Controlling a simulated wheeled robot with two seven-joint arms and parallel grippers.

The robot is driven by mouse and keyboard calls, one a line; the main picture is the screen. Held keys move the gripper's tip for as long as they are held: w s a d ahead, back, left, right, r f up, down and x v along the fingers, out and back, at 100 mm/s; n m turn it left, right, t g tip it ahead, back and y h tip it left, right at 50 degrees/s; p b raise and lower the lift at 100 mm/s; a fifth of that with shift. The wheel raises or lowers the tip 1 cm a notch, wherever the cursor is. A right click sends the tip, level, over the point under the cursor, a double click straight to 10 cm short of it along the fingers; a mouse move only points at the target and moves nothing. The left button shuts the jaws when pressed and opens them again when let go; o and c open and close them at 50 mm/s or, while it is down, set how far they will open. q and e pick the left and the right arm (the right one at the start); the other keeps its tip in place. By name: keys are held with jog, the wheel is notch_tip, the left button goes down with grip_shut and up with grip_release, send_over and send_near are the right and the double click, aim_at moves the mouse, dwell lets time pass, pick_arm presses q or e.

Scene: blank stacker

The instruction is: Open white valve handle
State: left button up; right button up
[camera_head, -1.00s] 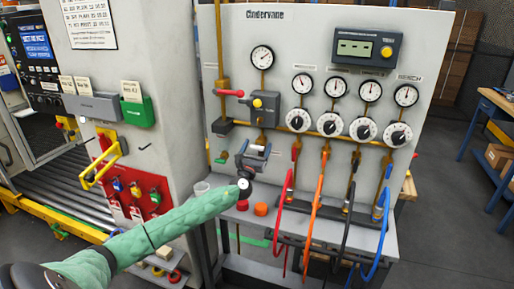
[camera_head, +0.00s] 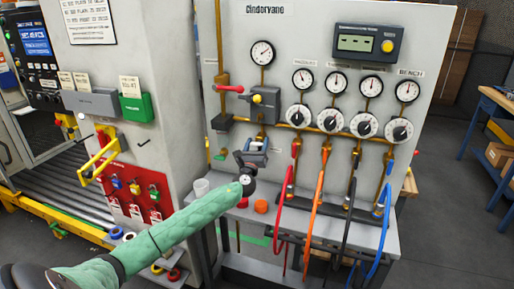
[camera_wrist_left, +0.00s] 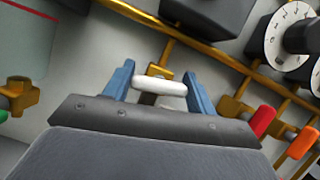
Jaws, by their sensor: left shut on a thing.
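The white valve handle (camera_wrist_left: 160,86) is a short white bar on a brass valve on the panel's pipework. In the left wrist view it spans the gap between the two blue fingers of my left gripper (camera_wrist_left: 158,88), with a finger at each end. My left gripper (camera_head: 253,157) is shut on it, low on the panel's left side in the head view. There the gripper mostly hides the handle. My right gripper is not in view.
A grey box with a yellow button (camera_head: 265,102) and a red lever (camera_head: 231,89) sit above the valve. Dials and coloured hoses (camera_head: 319,201) stand to the right.

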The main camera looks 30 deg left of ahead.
pick_arm(q)
jog(key=n+y, duration=0.1)
jog(key=n, duration=0.1)
jog(key=n+g+y+b, duration=0.1)
jog(key=n, duration=0.2)
jog(key=shift+g, duration=0.3)
jog(key=n+g+y, duration=0.1)
jog(key=n, duration=0.2)
jog(key=shift+a+n+g+y, duration=0.1)
jog(key=shift+n+g+y, duration=0.3)
jog(key=shift+n, duration=0.7)
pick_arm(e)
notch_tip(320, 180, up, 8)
pick_arm(q)
jog(key=n+g, duration=0.1)
jog(key=n, duration=0.2)
jog(key=n+g+p, duration=0.2)
jog(key=n, duration=0.3)
jog(key=shift+a, duration=0.1)
jog(key=shift+f+n+p, duration=0.15)
jog(key=shift+n+p, duration=0.2)
jog(key=shift+n, duration=0.25)
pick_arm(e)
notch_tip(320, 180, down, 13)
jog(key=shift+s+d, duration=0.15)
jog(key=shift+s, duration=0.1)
pick_arm(q)
jog(key=o, duration=1)
